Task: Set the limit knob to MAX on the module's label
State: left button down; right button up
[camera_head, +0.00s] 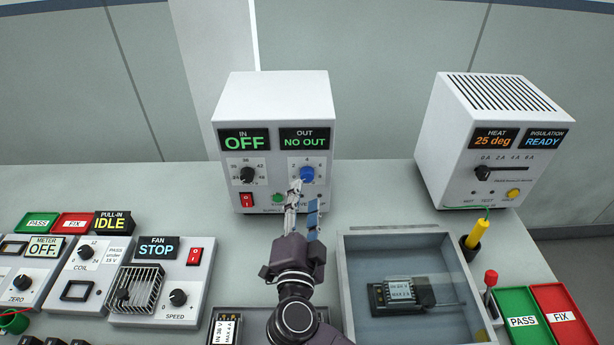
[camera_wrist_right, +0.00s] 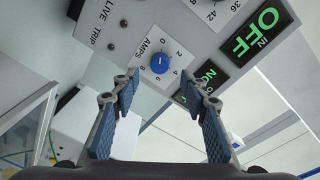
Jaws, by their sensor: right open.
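The blue limit knob (camera_head: 307,174) is on the front of the white supply box, under the OUT display reading NO OUT. It also shows in the right wrist view (camera_wrist_right: 161,63), with an AMPS scale around it; I cannot read its pointer setting surely. My right gripper (camera_head: 303,208) is open just in front of the knob, its fingers apart on either side in the wrist view (camera_wrist_right: 160,84), touching nothing that I can make out. A module (camera_head: 379,299) with a white label lies in the grey tray. Another label (camera_head: 226,328) at the bottom seems to read 36 V, MAX 4 A.
A black knob (camera_head: 247,175) and red switch (camera_head: 246,200) sit left of the blue knob. A heat tester (camera_head: 490,150) stands at right. Fan and coil units (camera_head: 160,280) are at left. A yellow probe (camera_head: 475,235) stands beside the tray (camera_head: 405,240).

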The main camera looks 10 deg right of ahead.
aim_at(307, 178)
jog(key=x, duration=0.5)
jog(key=shift+w+p, duration=0.1)
jog(key=shift+p, duration=0.25)
jog(key=shift+w+d, duration=0.15)
jog(key=shift+w, duration=0.05)
grip_shut()
pick_arm(q)
jog(key=shift+w+r, duration=0.45)
jog(key=shift+r, duration=0.15)
